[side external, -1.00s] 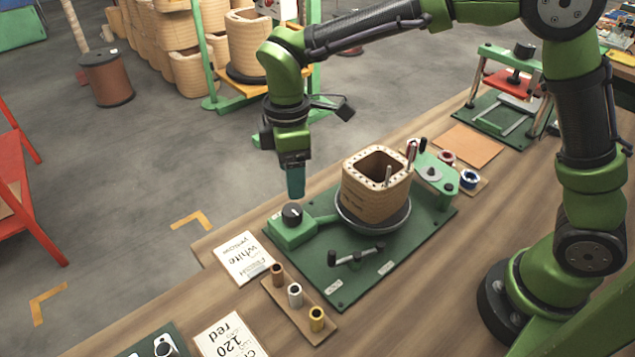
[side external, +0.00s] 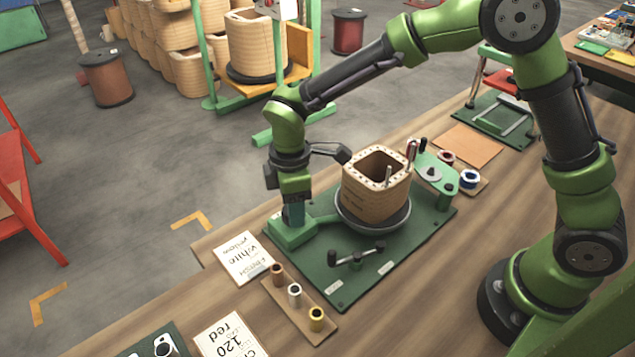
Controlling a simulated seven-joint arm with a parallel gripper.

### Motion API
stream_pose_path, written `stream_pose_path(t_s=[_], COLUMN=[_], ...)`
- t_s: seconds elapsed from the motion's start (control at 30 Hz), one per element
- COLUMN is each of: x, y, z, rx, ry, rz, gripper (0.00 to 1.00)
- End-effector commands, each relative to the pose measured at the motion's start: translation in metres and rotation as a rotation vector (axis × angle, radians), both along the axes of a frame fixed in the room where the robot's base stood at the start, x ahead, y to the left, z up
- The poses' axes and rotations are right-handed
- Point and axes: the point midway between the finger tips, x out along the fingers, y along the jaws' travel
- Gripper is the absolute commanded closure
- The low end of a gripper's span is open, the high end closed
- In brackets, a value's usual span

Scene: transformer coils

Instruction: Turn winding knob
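My gripper (side external: 294,217) points straight down at the green knob box (side external: 289,237) on the left end of the green winding base (side external: 318,268). The black winding knob on top of that box is hidden behind my gripper's fingers. The fingers are at the knob's place, but I cannot tell whether they touch it or are closed around it. A tan square coil former (side external: 367,196) stands upright in a dark round dish (side external: 374,222) just right of my gripper.
A black-handled crank (side external: 357,257) lies in front of the former. A wooden strip with several small spools (side external: 295,293) and white cards (side external: 243,256) sit at the front left. A green bracket (side external: 433,177) stands behind the former.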

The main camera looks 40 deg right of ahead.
Motion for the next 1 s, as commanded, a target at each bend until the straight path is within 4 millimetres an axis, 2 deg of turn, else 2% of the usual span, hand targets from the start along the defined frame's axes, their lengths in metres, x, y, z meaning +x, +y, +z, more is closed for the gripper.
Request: stream_pose_path(t_s=[0.03, 0.2, 0.23, 0.57, 1.0], x=[0.0001, 0.0002, 0.0002, 0.0000, -0.0015], y=[0.0000, 0.0000, 0.0000, 0.0001, 0.0013], z=[0.0003, 0.0004, 0.0005, 0.0006, 0.0004], rx=[0.000, 0.000, 0.000, 0.000, -0.001], ry=[0.000, -0.001, -0.001, 0.000, 0.001], rz=[0.000, 0.000, 0.000, -0.060, -0.403], gripper=[0.61, 0.87, 0.88, 0.88, 0.88])
